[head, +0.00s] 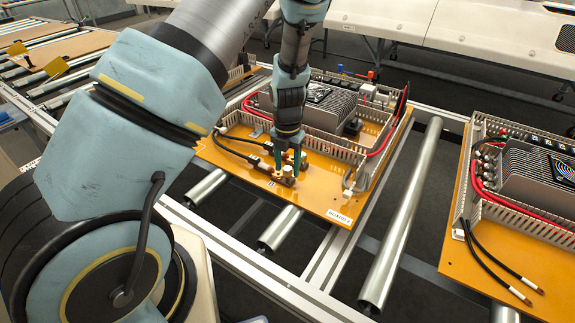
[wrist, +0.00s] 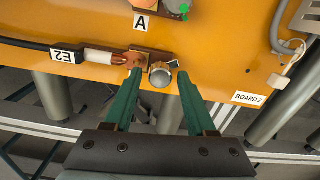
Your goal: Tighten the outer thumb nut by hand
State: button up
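The thumb nut (wrist: 160,75) is a round silvery knob on a brown metal terminal block (wrist: 150,56) at the board's edge in the wrist view. A black cable tagged E2 (wrist: 68,56) ends in a copper lug (wrist: 130,59) at this block, left of the nut. My gripper (wrist: 159,74) is open, with its green fingers on either side of the nut. The left fingertip is close to the nut and overlaps the lug's end; a wider gap shows on the right. I cannot tell whether either finger touches. In the head view my gripper (head: 290,167) points down over the terminals.
The orange board (head: 240,155) lies on a roller conveyor (head: 210,187) and carries slotted ducts and a grey finned unit (head: 318,108). A label A (wrist: 141,22) and another terminal with a green mark (wrist: 184,9) are beyond the nut. A second board (head: 455,255) lies at right.

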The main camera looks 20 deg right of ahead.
grip_shut()
jog(key=shift+m, duration=0.3)
dwell(0.3)
